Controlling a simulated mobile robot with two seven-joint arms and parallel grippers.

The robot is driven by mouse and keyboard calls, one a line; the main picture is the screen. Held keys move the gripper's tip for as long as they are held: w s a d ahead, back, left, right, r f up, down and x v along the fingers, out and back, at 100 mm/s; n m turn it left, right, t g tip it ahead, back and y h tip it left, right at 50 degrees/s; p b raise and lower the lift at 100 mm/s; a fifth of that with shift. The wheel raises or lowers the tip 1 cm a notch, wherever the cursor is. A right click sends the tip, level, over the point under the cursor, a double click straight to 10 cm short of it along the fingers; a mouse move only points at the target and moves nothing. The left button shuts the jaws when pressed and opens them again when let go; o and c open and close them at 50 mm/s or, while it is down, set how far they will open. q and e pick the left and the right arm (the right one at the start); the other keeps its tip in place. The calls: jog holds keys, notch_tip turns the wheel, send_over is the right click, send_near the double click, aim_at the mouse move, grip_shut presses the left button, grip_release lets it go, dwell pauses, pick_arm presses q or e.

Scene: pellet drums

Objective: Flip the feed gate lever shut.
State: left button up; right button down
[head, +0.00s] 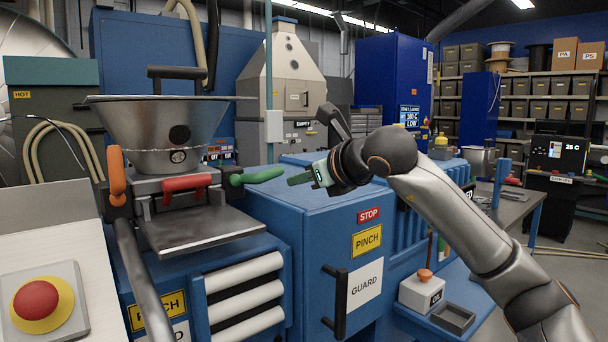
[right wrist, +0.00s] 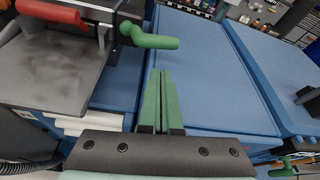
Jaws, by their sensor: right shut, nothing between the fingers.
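A steel hopper (head: 172,125) stands on a blue machine, with coloured handles around its base. A green lever handle (head: 257,176) points right from the hopper base; it also shows in the right wrist view (right wrist: 155,41). A red handle (head: 187,183) is at the front, and an orange handle (head: 117,175) stands upright at the left. No label shows which is the feed gate lever. My right gripper (head: 297,179) is shut and empty, a little right of the green handle's tip. In the right wrist view its green fingers (right wrist: 161,76) point toward that handle, apart from it. My left gripper is out of view.
A flat metal tray (head: 197,229) juts out below the red handle. A blue cabinet (head: 310,225) with a black door handle (head: 336,300) stands under my right gripper. A red stop button (head: 37,300) is at the lower left. Space above the cabinet top is free.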

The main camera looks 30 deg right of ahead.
aim_at(284, 200)
jog(key=p+x, duration=0.1)
jog(key=x, duration=0.4)
jog(key=shift+w+f, duration=0.1)
jog(key=shift+w, duration=0.1)
jog(key=shift+w+a+f, duration=0.1)
jog(key=shift+w+f, duration=0.1)
jog(key=shift+w, duration=0.2)
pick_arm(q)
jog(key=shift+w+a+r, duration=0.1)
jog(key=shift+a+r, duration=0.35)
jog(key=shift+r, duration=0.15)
pick_arm(e)
jog(key=shift+r, duration=0.1)
jog(key=shift+r, duration=0.15)
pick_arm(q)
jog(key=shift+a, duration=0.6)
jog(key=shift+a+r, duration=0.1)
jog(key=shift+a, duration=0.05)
pick_arm(e)
jog(key=shift+n, duration=0.3)
